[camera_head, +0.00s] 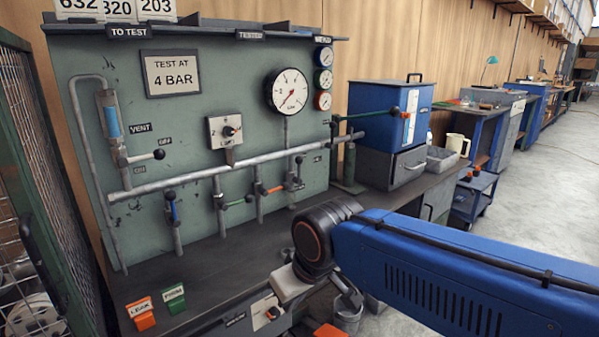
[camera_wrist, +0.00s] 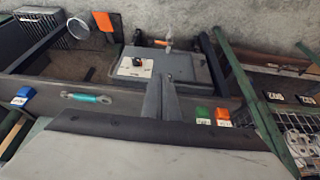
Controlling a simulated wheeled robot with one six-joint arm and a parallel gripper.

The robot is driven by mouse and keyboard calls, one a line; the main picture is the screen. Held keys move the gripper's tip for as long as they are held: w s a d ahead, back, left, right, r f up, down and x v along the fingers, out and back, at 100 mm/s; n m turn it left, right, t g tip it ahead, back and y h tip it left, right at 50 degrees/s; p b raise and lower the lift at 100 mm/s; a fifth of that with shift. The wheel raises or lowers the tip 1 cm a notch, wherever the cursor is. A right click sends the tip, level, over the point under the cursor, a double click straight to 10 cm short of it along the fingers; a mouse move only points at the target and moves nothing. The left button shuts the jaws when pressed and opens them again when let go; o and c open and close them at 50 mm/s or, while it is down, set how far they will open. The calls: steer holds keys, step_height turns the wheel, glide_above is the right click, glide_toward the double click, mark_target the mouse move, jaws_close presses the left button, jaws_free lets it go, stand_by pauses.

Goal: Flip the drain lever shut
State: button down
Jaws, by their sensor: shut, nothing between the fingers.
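My gripper (camera_wrist: 160,82) shows in the wrist view as two grey fingers shut together, with nothing between them. It points toward the bench's front edge, over a grey panel (camera_wrist: 202,72). On this panel is a white plate (camera_wrist: 130,67) with a dark knob, and behind it a small metal fitting with an orange part (camera_wrist: 161,43). I cannot tell which one is the drain lever, since the labels are too small. In the head view the white plate (camera_head: 262,308) shows low at the bench front, partly behind my arm. No contact with my fingers is clear.
The green test board carries a pipe (camera_head: 220,171) with several coloured levers and a large gauge (camera_head: 289,91). Orange (camera_head: 140,314) and green (camera_head: 173,299) labelled blocks sit at the bench's front left. A bucket (camera_head: 348,317) stands below the bench. A wire cage (camera_head: 45,150) is at left.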

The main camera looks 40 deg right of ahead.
steer(key=w+d+r+h, duration=0.1)
steer(key=w+d+r, duration=0.4)
steer(key=w+d, duration=0.3)
steer(key=w+d+r+n+h, duration=0.1)
steer(key=w+d+r, duration=0.5)
steer(key=w, duration=1.1)
steer(key=w+d+r+t+h, duration=0.1)
steer(key=w+d+r, duration=0.5)
steer(key=w+d, duration=0.6)
steer(key=shift+w+h, duration=0.55)
steer(key=shift+h, duration=0.25)
steer(key=w+d+f, duration=0.5)
steer(key=d+f, duration=0.2)
steer(key=shift+w+d+f, duration=0.2)
steer(key=shift+w+f, duration=0.15)
steer(key=shift+f, duration=0.05)
steer(key=shift+d, duration=0.15)
